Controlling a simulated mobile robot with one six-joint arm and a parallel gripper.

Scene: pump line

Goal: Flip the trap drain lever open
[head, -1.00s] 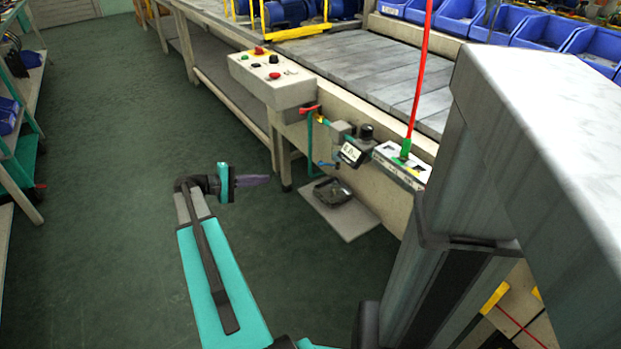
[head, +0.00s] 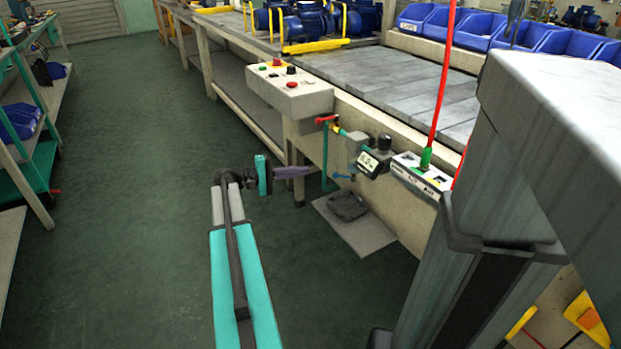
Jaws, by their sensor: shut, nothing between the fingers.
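A small blue lever (head: 343,176) sits low on the air fittings at the front of the bench, below a grey filter body (head: 357,143). It looks like the trap drain lever and appears to lie roughly sideways. My gripper (head: 311,171) is shut and empty, its purple-grey fingers pointing right. In the picture its tips are a short way left of the blue lever, with the teal pipe (head: 325,160) between them. I cannot tell the depth gap. The lever's pivot is too small to make out.
A red handle (head: 326,119) tops the teal pipe. A digital gauge (head: 372,163) and black knob (head: 384,142) are to the right. A control box (head: 289,89) is above. A black tray (head: 348,205) lies on a floor mat below. The floor at left is clear.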

